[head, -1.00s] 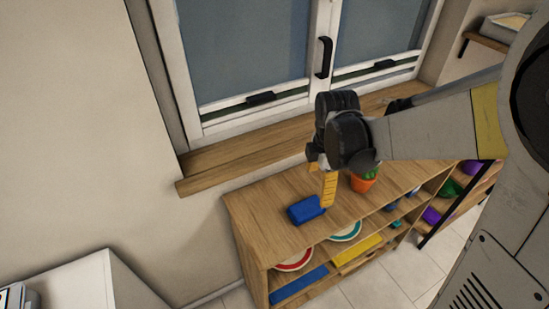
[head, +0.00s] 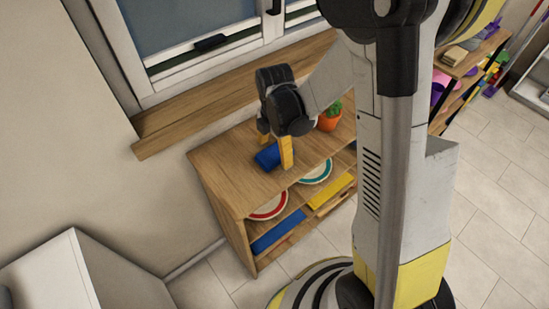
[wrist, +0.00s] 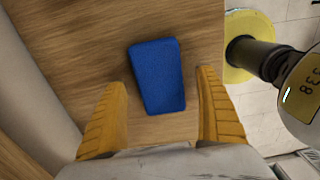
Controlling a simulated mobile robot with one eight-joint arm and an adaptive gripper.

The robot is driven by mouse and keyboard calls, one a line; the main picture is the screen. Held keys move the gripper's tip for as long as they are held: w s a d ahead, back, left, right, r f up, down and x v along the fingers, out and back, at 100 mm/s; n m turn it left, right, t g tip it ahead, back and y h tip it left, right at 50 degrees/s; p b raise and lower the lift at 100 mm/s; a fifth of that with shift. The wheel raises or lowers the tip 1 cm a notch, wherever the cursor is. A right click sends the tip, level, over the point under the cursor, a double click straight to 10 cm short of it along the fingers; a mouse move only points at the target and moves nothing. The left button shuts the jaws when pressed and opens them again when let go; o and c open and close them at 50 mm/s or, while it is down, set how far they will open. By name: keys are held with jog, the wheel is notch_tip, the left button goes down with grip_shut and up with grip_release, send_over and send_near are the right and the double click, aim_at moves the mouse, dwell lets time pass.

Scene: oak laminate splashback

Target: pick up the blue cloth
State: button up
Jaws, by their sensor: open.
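The blue cloth (wrist: 157,77) is a folded block lying flat on the wooden top of a low shelf unit (head: 215,163). In the head view the cloth (head: 267,157) is partly hidden behind a yellow finger. My gripper (head: 275,146) is over the shelf top at the cloth. In the wrist view my gripper (wrist: 160,118) is open, with one yellow finger toward each side of the cloth.
A plant in an orange pot (head: 329,120) stands behind and right of my gripper on the shelf top. Plates, such as a red-rimmed one (head: 268,206), sit below. The window sill (head: 220,101) runs along the back. A white cabinet (head: 50,272) is at lower left.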

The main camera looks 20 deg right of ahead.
aim_at(277, 152)
jog(key=shift+f, duration=0.6)
jog(key=shift+r, duration=0.1)
jog(key=c, duration=1.3)
jog(key=shift+o, duration=0.2)
jog(key=shift+r+p, duration=0.35)
jog(key=shift+r, duration=0.2)
jog(key=r, duration=0.1)
jog(key=r+p, duration=0.2)
jog(key=r, duration=0.1)
jog(key=shift+s+d, duration=0.2)
jog(key=shift+d, duration=0.15)
jog(key=s+d+r+p, duration=0.3)
jog(key=s+d+r, duration=0.2)
jog(key=d, duration=0.4)
jog(key=shift+s+d+r, duration=0.2)
jog(key=shift+s+r, duration=0.05)
jog(key=shift+r, duration=0.25)
